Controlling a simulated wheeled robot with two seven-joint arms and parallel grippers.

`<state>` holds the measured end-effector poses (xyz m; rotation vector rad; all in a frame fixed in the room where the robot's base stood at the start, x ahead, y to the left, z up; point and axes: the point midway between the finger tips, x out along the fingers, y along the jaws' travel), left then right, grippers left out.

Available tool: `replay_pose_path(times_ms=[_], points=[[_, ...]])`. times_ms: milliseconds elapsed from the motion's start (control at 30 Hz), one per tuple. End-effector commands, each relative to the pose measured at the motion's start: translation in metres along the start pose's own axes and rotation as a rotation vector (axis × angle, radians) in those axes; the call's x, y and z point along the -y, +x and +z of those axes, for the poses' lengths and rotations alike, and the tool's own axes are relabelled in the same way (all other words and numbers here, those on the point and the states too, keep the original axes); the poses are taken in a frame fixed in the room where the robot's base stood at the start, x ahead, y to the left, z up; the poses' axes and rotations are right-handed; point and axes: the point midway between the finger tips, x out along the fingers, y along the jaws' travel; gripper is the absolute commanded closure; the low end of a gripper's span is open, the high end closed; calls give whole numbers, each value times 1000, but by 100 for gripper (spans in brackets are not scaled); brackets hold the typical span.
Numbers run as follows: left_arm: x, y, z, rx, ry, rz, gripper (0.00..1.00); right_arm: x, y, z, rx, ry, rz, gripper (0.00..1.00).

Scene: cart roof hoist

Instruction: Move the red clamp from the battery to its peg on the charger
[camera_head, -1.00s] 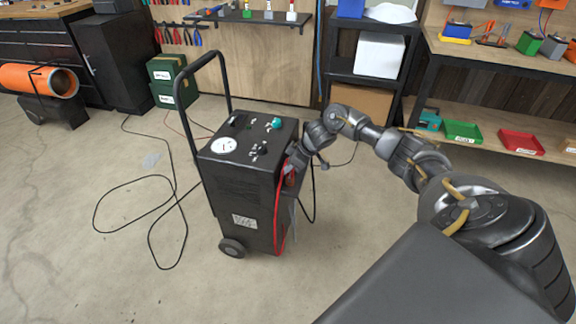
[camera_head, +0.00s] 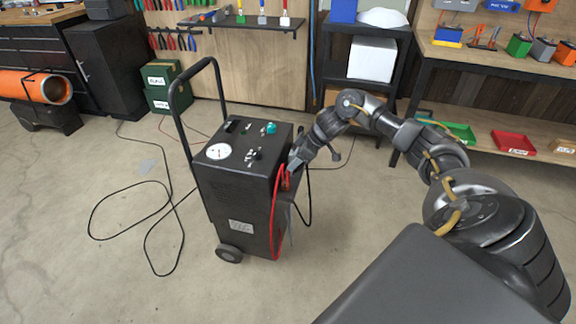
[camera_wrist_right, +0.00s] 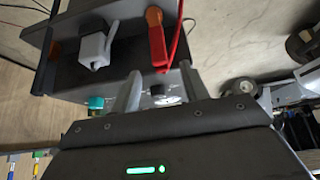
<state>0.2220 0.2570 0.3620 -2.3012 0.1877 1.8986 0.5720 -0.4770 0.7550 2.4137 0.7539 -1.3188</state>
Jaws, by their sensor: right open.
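The red clamp (camera_wrist_right: 157,42), with an orange end, is at the side panel of the charger (camera_wrist_right: 85,75) in the right wrist view, its red cable attached. The clamp also shows small in the head view (camera_head: 286,182), on the right side of the black wheeled charger (camera_head: 235,195). My right gripper (camera_wrist_right: 161,78) is open, its two fingers on either side of the clamp's near end; I cannot tell whether they touch it. The gripper shows in the head view (camera_head: 293,164), partly over the charger's side. The peg behind the clamp is hidden. I cannot make out the task's battery. My left gripper is out of view.
A light grey clamp-like piece (camera_wrist_right: 95,48) sits beside the red clamp. The charger's tall handle (camera_head: 180,110) rises at its left. A black cable (camera_head: 150,183) loops on the floor. A workbench (camera_head: 500,67) and shelf stand behind. The floor around the charger is mostly clear.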

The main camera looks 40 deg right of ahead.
Motion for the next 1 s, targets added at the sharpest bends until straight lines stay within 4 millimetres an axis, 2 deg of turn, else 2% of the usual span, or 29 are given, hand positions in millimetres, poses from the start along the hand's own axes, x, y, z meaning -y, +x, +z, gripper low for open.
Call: replay_pose_path(times_ms=[100, 267, 1000], points=[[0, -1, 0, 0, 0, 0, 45, 0, -17, 0, 0, -1, 0, 55], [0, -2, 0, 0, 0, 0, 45, 0, -26, 0, 0, 1, -1, 55], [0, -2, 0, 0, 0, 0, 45, 0, -27, 0, 0, 1, -1, 55]])
